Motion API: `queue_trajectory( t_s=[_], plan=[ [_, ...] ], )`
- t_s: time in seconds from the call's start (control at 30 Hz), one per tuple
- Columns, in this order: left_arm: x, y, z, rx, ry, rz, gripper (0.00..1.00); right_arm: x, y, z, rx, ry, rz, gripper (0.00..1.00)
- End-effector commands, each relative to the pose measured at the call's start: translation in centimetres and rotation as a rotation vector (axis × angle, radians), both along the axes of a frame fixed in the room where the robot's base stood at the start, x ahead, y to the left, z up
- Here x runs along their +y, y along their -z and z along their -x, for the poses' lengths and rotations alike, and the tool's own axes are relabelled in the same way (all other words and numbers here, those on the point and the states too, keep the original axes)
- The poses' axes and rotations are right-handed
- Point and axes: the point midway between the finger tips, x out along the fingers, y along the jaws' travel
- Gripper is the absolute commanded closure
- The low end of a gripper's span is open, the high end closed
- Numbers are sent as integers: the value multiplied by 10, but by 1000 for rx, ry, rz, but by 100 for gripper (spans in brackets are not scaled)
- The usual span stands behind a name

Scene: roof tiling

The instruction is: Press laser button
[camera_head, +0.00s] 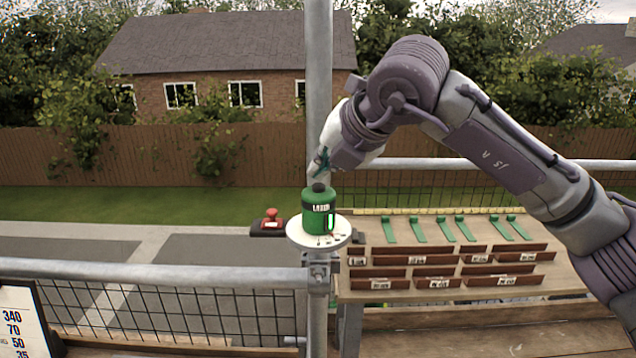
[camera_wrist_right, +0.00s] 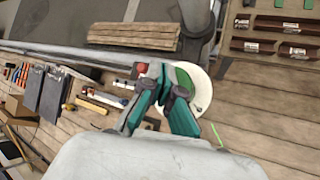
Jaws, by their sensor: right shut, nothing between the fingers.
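The green laser unit (camera_head: 318,212), marked "LASER", stands upright on a round white plate (camera_head: 300,236) at the scaffold post. A dark button (camera_head: 319,187) is on its top, and a bright green strip shows on its front. My right gripper (camera_head: 320,172) points down just above the button; I cannot tell whether it touches. In the right wrist view the teal fingers of my right gripper (camera_wrist_right: 163,88) are shut and empty. They partly cover the green laser unit (camera_wrist_right: 184,80) and the white plate (camera_wrist_right: 201,88). My left gripper is not in view.
A red push button on a dark box (camera_head: 271,222) sits left of the plate. A wooden table (camera_head: 400,237) at the right bears brown tiles (camera_head: 436,272) and green strips (camera_head: 445,228). A metal rail (camera_head: 150,272) runs along the left front.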

Motion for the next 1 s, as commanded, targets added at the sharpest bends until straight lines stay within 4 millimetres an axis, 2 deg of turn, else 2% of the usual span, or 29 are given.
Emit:
queue_trajectory(
  t_s=[0.6,0.93,1.0],
  plan=[
    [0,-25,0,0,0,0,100,0,-58,0,-1,1,-1,100],
    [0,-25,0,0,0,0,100,0,-59,0,0,-2,-1,100],
    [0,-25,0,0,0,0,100,6,-54,2,8,-26,-16,100]
  ],
)
